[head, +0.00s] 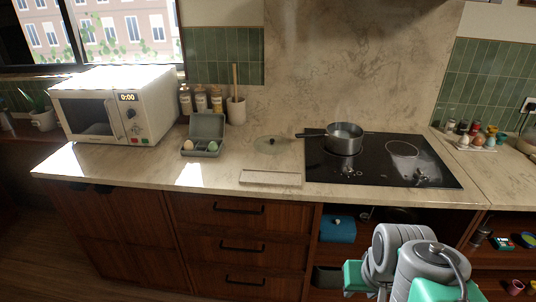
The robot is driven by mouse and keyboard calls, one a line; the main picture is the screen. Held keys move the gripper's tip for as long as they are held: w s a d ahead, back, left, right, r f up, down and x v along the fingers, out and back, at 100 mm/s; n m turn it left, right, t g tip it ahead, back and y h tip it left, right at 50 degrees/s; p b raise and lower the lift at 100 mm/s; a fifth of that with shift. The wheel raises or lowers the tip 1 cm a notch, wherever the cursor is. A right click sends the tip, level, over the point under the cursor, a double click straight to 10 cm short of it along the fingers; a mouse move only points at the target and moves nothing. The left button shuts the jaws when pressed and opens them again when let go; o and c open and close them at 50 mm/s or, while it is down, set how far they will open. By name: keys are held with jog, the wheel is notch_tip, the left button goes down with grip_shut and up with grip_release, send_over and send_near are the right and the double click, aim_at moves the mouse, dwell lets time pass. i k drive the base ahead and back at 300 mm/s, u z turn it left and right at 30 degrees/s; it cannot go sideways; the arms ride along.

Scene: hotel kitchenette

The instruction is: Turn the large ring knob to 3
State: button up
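The black cooktop (375,178) is set in the counter at the right of the head view. One small light knob (346,170) is at its front, left of centre, and another knob (421,175) is at its front right. Their markings and settings are too small to read, and I cannot tell which one is the large ring knob. A bare ring (403,149) shows at the right. A grey pot (344,139) stands at the back left of the cooktop and hides what is under it. My folded arm shows at the bottom right, below the counter edge; my gripper's fingers are not visible.
A glass lid (269,145) and a pale board (270,178) lie left of the cooktop. An egg box (205,135), utensil pot (236,111) and microwave (118,105) are further left. The pot's handle points left. Open shelves lie below the cooktop.

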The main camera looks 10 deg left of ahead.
aim_at(347, 170)
jog(key=u, duration=0.65)
jog(key=i, duration=1.2)
jog(key=u, duration=0.4)
